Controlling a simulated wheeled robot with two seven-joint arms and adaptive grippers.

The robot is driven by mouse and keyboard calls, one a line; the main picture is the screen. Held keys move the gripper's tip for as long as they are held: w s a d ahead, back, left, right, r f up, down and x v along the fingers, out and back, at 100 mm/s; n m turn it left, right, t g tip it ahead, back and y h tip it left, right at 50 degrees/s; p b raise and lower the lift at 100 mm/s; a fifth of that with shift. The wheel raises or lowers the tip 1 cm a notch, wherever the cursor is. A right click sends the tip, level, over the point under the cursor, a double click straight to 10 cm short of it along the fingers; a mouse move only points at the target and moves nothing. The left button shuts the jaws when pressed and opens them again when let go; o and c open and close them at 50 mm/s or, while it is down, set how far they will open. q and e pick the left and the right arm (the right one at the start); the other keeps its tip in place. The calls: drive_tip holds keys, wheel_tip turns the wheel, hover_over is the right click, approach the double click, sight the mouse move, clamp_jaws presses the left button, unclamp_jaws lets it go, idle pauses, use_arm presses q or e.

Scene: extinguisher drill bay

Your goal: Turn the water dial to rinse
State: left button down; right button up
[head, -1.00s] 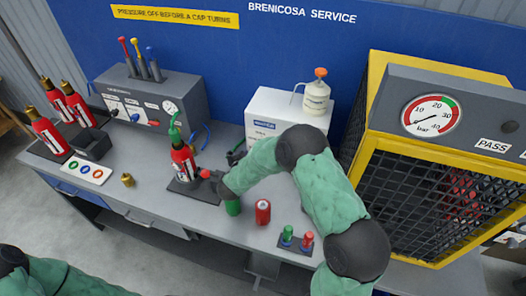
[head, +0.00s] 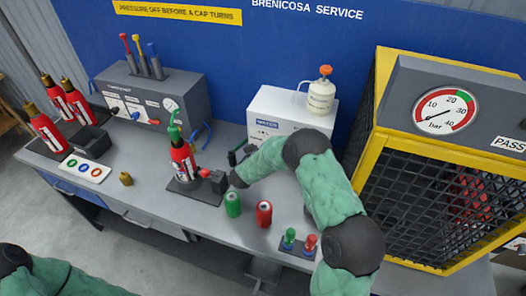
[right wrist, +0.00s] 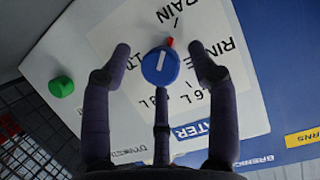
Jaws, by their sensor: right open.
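The white water unit (head: 292,107) stands on the bench against the blue wall. Its blue dial (right wrist: 160,66) has a white pointer line and shows in the right wrist view, with a small red mark by its rim and words including RINSE beside it.
A green knob (right wrist: 62,83) sits on the same panel. A green can (head: 232,204) and a red can (head: 264,213) stand below my right arm. A red extinguisher (head: 183,160) stands in a holder to the left. The yellow-framed cage (head: 376,140) is at right.

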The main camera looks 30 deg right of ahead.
drive_tip(key=shift+d, duration=0.1)
drive_tip(key=c, duration=1.1)
drive_tip(key=m+t+y+b, duration=0.1)
drive_tip(key=m+b, duration=0.1)
drive_tip(key=b, duration=0.4)
drive_tip(key=m+t+b, duration=0.2)
drive_tip(key=m+b, duration=0.1)
drive_tip(key=b, duration=0.3)
drive_tip(key=m+t+y+b, duration=0.1)
drive_tip(key=m+t+b, duration=0.1)
drive_tip(key=b, duration=0.4)
drive_tip(key=shift+s+d+f+m+y, duration=0.1)
drive_tip(key=shift+s+d+m+y, duration=0.15)
drive_tip(key=shift+m, duration=0.35)
drive_tip(key=shift+a, duration=0.1)
